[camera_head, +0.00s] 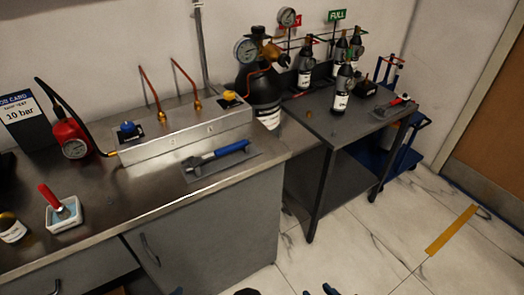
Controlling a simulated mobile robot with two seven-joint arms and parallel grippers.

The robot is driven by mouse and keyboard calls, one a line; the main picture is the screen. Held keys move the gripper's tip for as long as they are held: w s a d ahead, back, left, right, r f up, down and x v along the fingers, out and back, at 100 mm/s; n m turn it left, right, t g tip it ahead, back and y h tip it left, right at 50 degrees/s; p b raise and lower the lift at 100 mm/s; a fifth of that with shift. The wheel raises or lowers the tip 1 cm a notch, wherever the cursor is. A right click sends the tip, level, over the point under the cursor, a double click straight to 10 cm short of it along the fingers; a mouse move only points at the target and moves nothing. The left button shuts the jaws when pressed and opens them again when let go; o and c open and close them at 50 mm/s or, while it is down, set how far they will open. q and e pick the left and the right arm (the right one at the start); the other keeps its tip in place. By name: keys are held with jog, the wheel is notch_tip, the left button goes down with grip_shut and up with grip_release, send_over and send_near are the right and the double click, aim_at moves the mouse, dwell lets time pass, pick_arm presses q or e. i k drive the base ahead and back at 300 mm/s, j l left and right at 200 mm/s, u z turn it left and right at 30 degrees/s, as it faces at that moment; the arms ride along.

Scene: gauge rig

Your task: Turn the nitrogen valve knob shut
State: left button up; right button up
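A steel manifold box (185,130) stands on the workbench against the wall. It carries a blue knob (127,128) at its left and a yellow knob (231,97) at its right, with a copper pipe rising behind each side. I cannot read which knob is marked nitrogen, nor whether either is open. Small dark and blue parts, seemingly tips of my grippers, show at the bottom edge, the left one (210,292) and the right one (325,290). Both are well below the knobs and away from them. They are mostly cut off, so their opening is unclear.
A blue-handled tool (218,154) lies on a grey mat in front of the box. A red gauge unit (70,138), a sign (27,121) and a white dish (63,215) are at left. A large black cylinder (262,98) and a dark side table (325,122) with small bottles stand right.

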aim_at(258, 31)
jog(key=u, duration=0.5)
jog(key=i+l+u, duration=0.1)
jog(key=l+u, duration=1.2)
jog(key=l, duration=1.15)
jog(key=k+l, duration=0.15)
jog(key=l, duration=0.25)
